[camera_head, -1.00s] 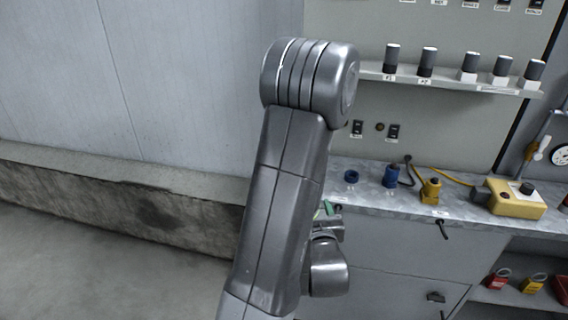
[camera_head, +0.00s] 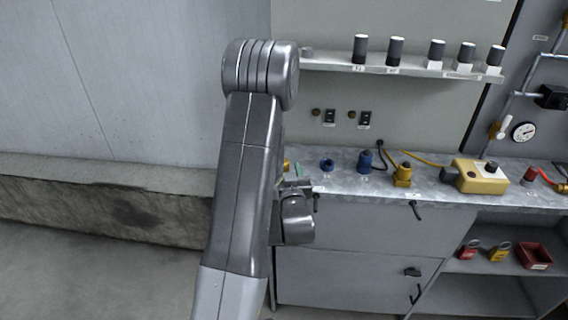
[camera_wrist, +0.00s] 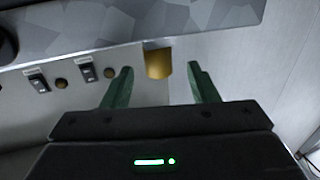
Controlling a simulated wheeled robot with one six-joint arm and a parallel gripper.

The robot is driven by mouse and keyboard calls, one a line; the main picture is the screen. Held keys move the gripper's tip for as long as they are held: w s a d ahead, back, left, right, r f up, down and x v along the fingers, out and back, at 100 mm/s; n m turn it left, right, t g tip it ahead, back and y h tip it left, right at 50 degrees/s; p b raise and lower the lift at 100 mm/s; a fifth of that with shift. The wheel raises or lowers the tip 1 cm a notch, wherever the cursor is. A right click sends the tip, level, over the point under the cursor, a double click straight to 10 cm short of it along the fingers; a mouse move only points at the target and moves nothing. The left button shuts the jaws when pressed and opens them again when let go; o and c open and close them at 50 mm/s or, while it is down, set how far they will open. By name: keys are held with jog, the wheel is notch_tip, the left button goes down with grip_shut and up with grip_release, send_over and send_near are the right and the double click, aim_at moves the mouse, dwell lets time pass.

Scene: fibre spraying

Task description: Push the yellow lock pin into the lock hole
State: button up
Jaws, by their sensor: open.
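A yellow-gold block (camera_wrist: 158,64), possibly the lock pin, shows at the bench edge in the wrist view. It lies beyond and between the two green fingers of my gripper (camera_wrist: 161,80), with gaps on both sides. My gripper is open and holds nothing. In the head view a small yellow piece (camera_head: 287,163) shows at the bench's left end, mostly behind my arm. A green finger of my gripper (camera_head: 297,169) shows beside it. I cannot make out the lock hole.
On the bench (camera_head: 335,183) stand a blue ring (camera_head: 327,165), a blue connector (camera_head: 365,162), a yellow connector (camera_head: 402,175) and a yellow control box (camera_head: 481,176). Padlocks (camera_head: 498,252) sit on the lower shelf. A bottle shelf (camera_head: 420,69) is above. The floor at left is clear.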

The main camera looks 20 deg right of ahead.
aim_at(285, 166)
jog(key=shift+p+x, duration=0.45)
jog(key=shift+x, duration=1.45)
jog(key=c, duration=1.1)
jog(key=shift+o, duration=0.2)
